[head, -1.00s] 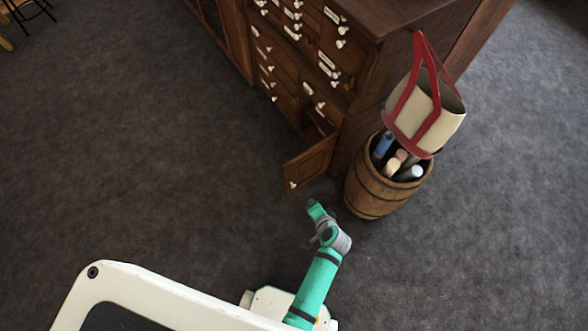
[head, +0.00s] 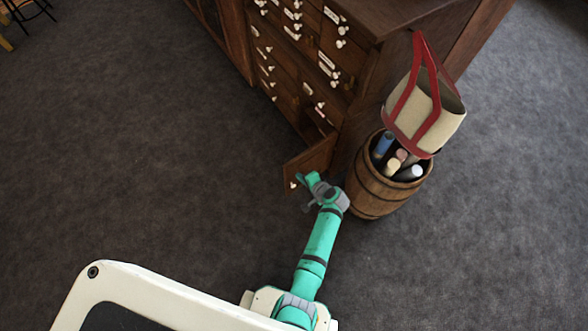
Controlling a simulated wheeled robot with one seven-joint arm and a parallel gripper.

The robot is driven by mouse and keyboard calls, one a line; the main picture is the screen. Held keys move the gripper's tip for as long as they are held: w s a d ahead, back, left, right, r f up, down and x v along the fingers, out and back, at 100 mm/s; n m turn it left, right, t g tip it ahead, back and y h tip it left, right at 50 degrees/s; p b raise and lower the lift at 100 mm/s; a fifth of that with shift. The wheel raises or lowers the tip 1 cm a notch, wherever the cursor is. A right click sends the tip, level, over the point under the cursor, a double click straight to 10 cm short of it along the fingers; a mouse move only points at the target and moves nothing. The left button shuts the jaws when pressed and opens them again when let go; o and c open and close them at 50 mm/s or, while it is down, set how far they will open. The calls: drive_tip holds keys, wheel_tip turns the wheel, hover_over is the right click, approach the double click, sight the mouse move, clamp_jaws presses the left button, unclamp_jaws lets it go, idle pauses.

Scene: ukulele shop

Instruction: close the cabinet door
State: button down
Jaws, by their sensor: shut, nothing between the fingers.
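The cabinet (head: 361,100) is dark wood with many small drawers and white knobs. Its small low door (head: 309,163) stands open, swung out from the cabinet's lower front corner, with a white knob (head: 293,185) near its free edge. My gripper (head: 303,187) is at the end of the green arm, right beside the door's lower edge near the knob. The gripper is shut and holds nothing. I cannot tell from this view whether it touches the door.
A wooden barrel (head: 372,192) with several rolled tubes stands right of the door, close to my arm. A cream and red bag (head: 425,110) is above it. Grey carpet (head: 150,150) is clear to the left. A stool (head: 30,12) stands far at upper left.

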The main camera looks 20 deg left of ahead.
sight(290, 166)
drive_tip(key=shift+w+a+f, duration=0.25)
drive_tip(key=shift+w+a, duration=0.5)
drive_tip(key=shift+a, duration=0.3)
drive_tip(key=shift+w+a+f, duration=0.25)
drive_tip(key=shift+w+a, duration=0.5)
drive_tip(key=shift+a, duration=0.25)
